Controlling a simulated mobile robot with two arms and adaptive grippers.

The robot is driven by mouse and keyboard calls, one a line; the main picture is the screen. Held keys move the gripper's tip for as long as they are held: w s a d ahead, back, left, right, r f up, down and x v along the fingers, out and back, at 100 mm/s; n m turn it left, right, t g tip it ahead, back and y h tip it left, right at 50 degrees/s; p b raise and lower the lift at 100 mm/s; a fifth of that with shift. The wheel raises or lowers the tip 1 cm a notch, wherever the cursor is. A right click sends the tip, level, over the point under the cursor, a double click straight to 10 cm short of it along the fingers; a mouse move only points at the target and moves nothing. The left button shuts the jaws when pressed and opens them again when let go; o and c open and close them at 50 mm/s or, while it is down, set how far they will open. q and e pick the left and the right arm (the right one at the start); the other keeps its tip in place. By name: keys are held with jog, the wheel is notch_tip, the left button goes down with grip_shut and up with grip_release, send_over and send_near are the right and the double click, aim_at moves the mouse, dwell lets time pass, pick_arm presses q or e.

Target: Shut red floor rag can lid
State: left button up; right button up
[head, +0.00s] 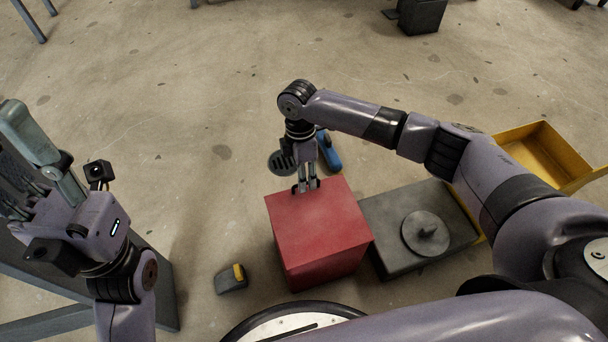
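The red rag can (318,232) is a box standing on the floor in the middle of the head view. Its flat red top looks level and closed over the body; whether a small gap remains at the edge cannot be seen. My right gripper (306,187) points down at the far edge of that top, with its fingertips at or just above the surface. Its fingers are close together, with nothing seen between them. My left gripper (28,150) is raised at the left edge, far from the can, its fingers partly cut off by the frame.
A dark grey box (385,222) with a round knobbed disc (426,233) stands right of the can. A yellow open bin (545,150) lies beyond it. A blue item (329,151) is behind the can. A small grey and yellow object (231,279) lies front left.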

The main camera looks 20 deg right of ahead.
grip_shut()
dwell(0.8)
jog(key=c, duration=0.6)
grip_release()
jog(key=shift+c, duration=0.2)
jog(key=o, duration=0.6)
jog(key=shift+o, duration=0.2)
notch_tip(320, 180, up, 12)
jog(key=w, duration=0.2)
jog(key=shift+f, duration=0.1)
